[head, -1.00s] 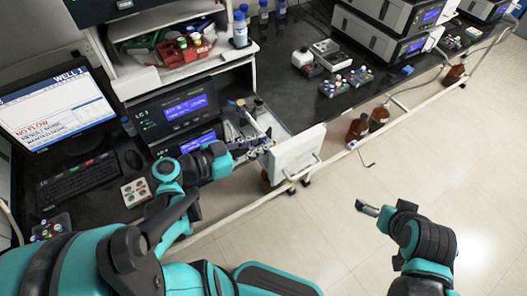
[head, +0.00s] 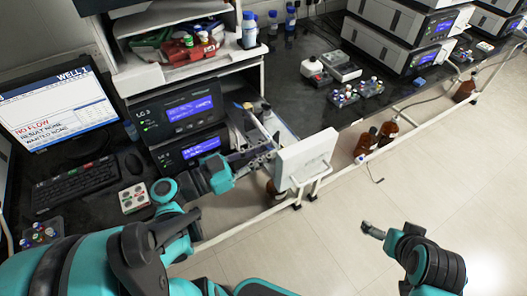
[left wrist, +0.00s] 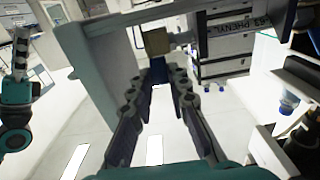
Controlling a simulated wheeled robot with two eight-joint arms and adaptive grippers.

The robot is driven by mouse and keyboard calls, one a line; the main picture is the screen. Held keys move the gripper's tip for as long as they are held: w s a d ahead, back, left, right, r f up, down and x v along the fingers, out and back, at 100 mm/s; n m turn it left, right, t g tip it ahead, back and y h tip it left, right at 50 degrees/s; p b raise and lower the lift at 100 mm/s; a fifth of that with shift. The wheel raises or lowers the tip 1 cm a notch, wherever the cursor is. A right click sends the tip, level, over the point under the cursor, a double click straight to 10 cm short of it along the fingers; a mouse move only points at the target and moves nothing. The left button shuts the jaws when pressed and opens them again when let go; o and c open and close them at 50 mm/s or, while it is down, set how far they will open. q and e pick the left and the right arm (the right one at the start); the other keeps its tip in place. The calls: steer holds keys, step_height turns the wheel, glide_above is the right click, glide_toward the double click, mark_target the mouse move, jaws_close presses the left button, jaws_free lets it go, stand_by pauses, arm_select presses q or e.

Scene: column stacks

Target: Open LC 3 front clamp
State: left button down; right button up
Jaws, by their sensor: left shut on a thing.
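The LC 3 unit (head: 180,112) stands left of centre in the head view. Its compartment is open at the right side, with a white door panel (head: 306,158) swung outward. A pale column-like rod (head: 262,128) lies slanted in the opening. My left gripper (head: 264,153) reaches into the opening from the left, beside the rod. In the left wrist view its fingers (left wrist: 171,72) point towards a tan block (left wrist: 156,41). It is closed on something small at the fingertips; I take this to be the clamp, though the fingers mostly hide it. My right gripper (head: 372,229) hangs over the floor, away from the bench.
A monitor (head: 62,115) and keyboard (head: 75,187) stand left of the unit. A shelf with a red tray (head: 188,50) is above it. Brown bottles (head: 377,138) stand on the floor to the right. The floor at lower right is clear.

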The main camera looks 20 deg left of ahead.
arm_select(q)
steer(key=c, duration=1.4)
jaws_free()
steer(key=shift+c, duration=0.2)
steer(key=v, duration=1.2)
